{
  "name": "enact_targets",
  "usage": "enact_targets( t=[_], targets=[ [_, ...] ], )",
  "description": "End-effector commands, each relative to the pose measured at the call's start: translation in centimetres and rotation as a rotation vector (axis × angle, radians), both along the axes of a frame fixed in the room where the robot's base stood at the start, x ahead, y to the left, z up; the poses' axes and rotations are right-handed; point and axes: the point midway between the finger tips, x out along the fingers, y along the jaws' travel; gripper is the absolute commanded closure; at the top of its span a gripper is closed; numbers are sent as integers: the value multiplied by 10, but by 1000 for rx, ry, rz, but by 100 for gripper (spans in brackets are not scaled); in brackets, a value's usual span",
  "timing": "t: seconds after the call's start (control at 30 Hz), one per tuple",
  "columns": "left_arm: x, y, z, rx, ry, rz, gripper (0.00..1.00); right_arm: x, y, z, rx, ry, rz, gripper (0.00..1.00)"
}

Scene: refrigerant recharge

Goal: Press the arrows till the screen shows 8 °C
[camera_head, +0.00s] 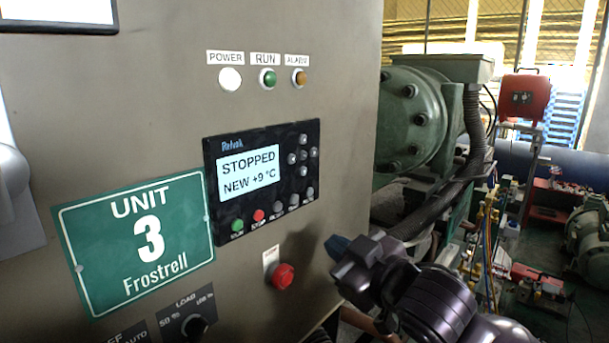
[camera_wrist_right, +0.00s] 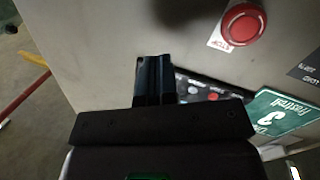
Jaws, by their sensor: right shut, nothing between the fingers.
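The control panel (camera_head: 212,170) is a black unit on the grey cabinet. Its screen (camera_head: 249,173) reads "STOPPED" and "NEW +9 °C". The grey arrow buttons (camera_head: 303,171) form a cross right of the screen. My right gripper (camera_head: 338,247) is shut and empty, below and right of the panel and apart from the arrow buttons. Its closed fingers also show in the right wrist view (camera_wrist_right: 153,78), where the gripper body hides part of the panel (camera_wrist_right: 235,88). My left gripper is not in view.
A red push button (camera_head: 283,276) sticks out below the panel, left of my right gripper. A row of green, red and grey buttons (camera_head: 277,208) lies under the screen. A green "UNIT 3" sign (camera_head: 185,250) is at left. Green machinery (camera_head: 412,115) stands beyond the cabinet's right edge.

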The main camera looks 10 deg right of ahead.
Motion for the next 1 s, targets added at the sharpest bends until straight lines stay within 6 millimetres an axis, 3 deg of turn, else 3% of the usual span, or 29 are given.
enact_targets(
  t=[0.33, 0.6, 0.8, 1.0],
  targets=[
    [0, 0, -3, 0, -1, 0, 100, -13, -35, 50, 213, -356, -165, 100],
    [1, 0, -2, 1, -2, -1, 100, -39, -42, 97, 267, -650, -153, 100],
    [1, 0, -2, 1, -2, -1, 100, -52, -34, 109, 313, -731, -70, 100],
    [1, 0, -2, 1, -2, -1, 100, -52, -33, 109, 346, -720, -51, 100]
  ],
)
